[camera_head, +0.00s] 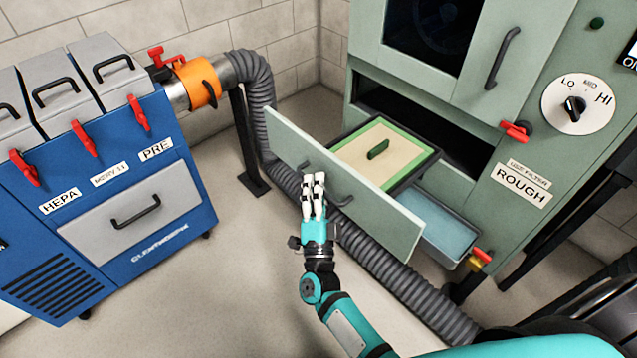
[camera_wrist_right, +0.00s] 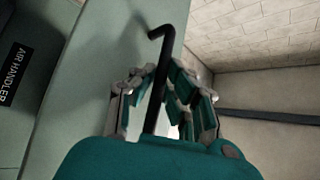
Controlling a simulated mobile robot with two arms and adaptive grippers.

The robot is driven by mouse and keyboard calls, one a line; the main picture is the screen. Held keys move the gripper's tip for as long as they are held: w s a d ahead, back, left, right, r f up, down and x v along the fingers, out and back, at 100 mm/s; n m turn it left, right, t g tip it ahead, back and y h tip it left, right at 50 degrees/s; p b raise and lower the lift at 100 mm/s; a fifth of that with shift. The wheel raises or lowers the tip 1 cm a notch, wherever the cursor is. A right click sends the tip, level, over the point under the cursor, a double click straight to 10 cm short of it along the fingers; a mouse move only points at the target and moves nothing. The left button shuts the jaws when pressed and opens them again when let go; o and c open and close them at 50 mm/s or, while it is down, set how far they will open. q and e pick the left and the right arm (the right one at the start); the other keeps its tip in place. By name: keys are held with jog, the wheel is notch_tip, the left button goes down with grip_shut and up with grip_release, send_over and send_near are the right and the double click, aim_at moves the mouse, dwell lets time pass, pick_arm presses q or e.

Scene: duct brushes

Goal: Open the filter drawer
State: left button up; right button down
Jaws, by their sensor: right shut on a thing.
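The filter drawer (camera_head: 400,215) stands pulled out from the green air handler (camera_head: 440,100) in the head view. Inside it a tan filter panel (camera_head: 358,150) with a green frame and a dark green grip shows. My right gripper (camera_head: 314,178) is at the drawer front, with its fingers around the dark drawer handle (camera_head: 345,201). In the right wrist view the black handle (camera_wrist_right: 161,60) runs down between the fingers of the same gripper (camera_wrist_right: 165,88), which is shut on it. My left gripper is in neither view.
A blue filter unit (camera_head: 150,200) stands at the left. A grey ribbed hose (camera_head: 255,85) runs down and passes beneath the drawer front. A pale blue tray (camera_head: 440,235) sits below the drawer. A red latch (camera_head: 516,131) is on the cabinet.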

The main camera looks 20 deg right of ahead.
jog(key=shift+s+d+f, duration=0.1)
jog(key=shift+f, duration=0.3)
jog(key=c, duration=1.6)
grip_release()
jog(key=shift+c, duration=0.2)
jog(key=shift+r, duration=0.2)
jog(key=v, duration=1.2)
